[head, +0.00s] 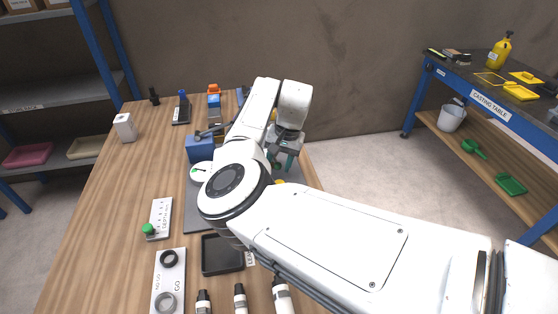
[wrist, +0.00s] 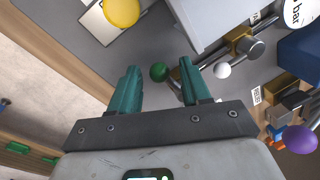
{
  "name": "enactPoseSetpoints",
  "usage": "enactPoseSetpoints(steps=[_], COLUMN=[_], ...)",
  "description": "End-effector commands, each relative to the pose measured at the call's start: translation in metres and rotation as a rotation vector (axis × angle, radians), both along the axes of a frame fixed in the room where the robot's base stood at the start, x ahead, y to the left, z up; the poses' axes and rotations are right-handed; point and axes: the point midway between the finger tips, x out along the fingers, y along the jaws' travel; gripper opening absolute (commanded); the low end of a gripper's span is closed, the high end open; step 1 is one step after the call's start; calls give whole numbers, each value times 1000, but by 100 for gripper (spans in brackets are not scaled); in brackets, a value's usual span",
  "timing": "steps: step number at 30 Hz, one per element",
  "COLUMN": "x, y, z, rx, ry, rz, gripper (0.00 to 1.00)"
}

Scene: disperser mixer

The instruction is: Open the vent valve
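My gripper (wrist: 158,68) is open, its two teal fingers apart with nothing clamped between them. In the wrist view, a green ball knob (wrist: 159,72) appears between the fingertips; whether they touch it I cannot tell. Close to its right are a metal rod, a white ball knob (wrist: 222,70) and a brass valve body (wrist: 240,42). A purple ball knob (wrist: 300,139) is at the lower right by other brass fittings. In the head view, my gripper (head: 280,160) is low over the bench's right side, partly behind my arm.
A yellow round button (wrist: 121,12) and a pressure gauge (wrist: 300,12) are near the fittings.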

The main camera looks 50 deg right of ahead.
Motion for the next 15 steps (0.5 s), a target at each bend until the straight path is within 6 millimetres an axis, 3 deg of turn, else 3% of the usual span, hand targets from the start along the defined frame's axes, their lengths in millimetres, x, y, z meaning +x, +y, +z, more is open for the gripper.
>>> enactPoseSetpoints(steps=[15], x=[0], y=[0], z=[0], rx=[-1], ry=[-1], rz=[0], gripper=[0])
